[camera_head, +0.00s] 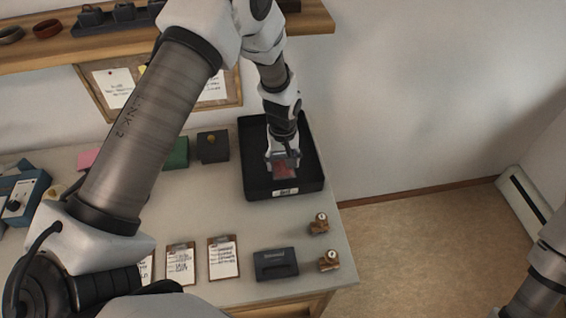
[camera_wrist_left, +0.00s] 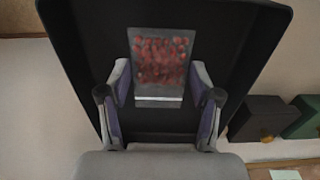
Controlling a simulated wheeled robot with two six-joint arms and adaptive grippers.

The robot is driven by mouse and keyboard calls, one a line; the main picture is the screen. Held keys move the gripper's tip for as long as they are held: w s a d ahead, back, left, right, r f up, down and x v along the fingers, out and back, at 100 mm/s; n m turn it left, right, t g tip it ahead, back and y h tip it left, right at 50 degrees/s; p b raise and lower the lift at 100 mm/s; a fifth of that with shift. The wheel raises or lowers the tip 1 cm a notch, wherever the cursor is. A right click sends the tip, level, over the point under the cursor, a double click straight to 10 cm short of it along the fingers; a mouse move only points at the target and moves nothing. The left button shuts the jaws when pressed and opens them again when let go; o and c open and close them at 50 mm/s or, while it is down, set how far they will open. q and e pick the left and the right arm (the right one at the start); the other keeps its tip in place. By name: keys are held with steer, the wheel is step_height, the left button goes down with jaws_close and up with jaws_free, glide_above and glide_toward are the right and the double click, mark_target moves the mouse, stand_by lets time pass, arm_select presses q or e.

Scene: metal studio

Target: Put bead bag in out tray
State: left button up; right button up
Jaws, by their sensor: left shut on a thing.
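The bead bag (camera_head: 284,170) is a small clear bag of red beads. My left gripper (camera_head: 283,158) is shut on it, over the black out tray (camera_head: 256,172) at the right end of the table. In the left wrist view the bag (camera_wrist_left: 160,62) shows between the two fingers of the left gripper (camera_wrist_left: 160,92), with the tray (camera_wrist_left: 85,50) behind it. I cannot tell whether the bag touches the tray floor. The tray has a white label on its front. My right gripper is not in view; only part of my right arm shows at the right edge.
A black box (camera_head: 213,146) and a green box (camera_head: 177,153) stand left of the tray. Clipboards (camera_head: 223,257), a dark grey case (camera_head: 276,263) and two brass-coloured pieces (camera_head: 319,224) lie along the front. A wooden shelf (camera_head: 310,20) runs above.

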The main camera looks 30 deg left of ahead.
mark_target(282, 164)
arm_select(q)
steer(key=f, duration=0.3)
steer(key=shift+s+a+f+p, duration=0.2)
steer(key=shift+s+f+p, duration=0.05)
steer(key=shift+f+p, duration=0.15)
steer(key=shift+w+f, duration=0.1)
steer(key=shift+w, duration=0.05)
steer(key=shift+d, duration=0.1)
steer(key=shift+f, duration=0.15)
steer(key=o, duration=1.1)
steer(key=shift+c, duration=0.2)
steer(key=shift+r, duration=0.45)
step_height(282, 164, up, 11)
steer(key=b, duration=0.2)
steer(key=shift+f+b, duration=0.1)
steer(key=shift+b, duration=0.2)
steer(key=shift+r, duration=0.4)
